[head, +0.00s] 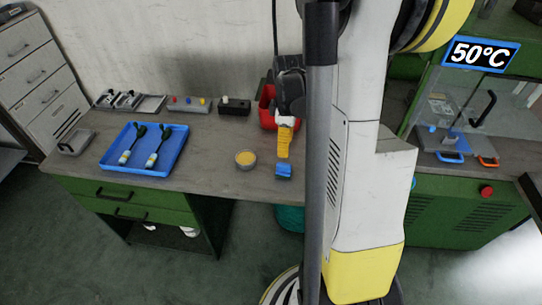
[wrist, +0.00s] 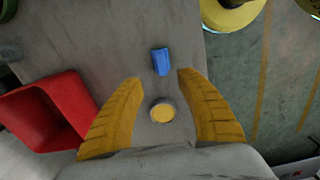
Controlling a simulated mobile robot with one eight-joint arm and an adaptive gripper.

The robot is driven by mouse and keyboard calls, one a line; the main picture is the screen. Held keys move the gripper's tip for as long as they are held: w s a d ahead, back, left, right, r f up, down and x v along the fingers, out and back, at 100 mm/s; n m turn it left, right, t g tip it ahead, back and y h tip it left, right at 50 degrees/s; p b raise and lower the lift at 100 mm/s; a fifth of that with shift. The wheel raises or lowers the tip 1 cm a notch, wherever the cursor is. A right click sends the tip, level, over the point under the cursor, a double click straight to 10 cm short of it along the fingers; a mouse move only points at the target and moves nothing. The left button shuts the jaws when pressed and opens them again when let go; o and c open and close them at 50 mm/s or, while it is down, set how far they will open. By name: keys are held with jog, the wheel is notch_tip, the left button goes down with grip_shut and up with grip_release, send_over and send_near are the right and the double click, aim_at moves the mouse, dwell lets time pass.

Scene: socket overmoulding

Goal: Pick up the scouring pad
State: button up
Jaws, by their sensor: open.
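The scouring pad seems to be the small blue block (head: 284,170) on the grey worktop near its front edge. My gripper (head: 284,153) is above the worktop, just above the blue block in the head view. In the wrist view, my open gripper (wrist: 159,78) shows two spread yellow fingers with nothing held between them. The blue block (wrist: 160,61) lies just beyond the fingertips there, apart from them. How high the gripper is above it is hard to tell.
A round tin with yellow contents (head: 246,159) stands left of the block and shows between the fingers in the wrist view (wrist: 162,112). A red bin (head: 267,114) is behind my gripper. A blue tray (head: 178,154) with two dark-green-and-white tools lies left.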

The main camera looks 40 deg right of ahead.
aim_at(284, 164)
notch_tip(284, 164, down, 5)
jog(key=shift+s+d+r+b, duration=0.1)
jog(key=shift+s+r+b, duration=0.1)
jog(key=shift+b, duration=0.6)
jog(key=f+b, duration=0.1)
jog(key=f, duration=0.1)
jog(key=f+b, duration=0.2)
jog(key=f, duration=0.1)
jog(key=shift+w+a+f, duration=0.2)
jog(key=shift+f, duration=0.1)
jog(key=shift+r, duration=0.1)
grip_shut()
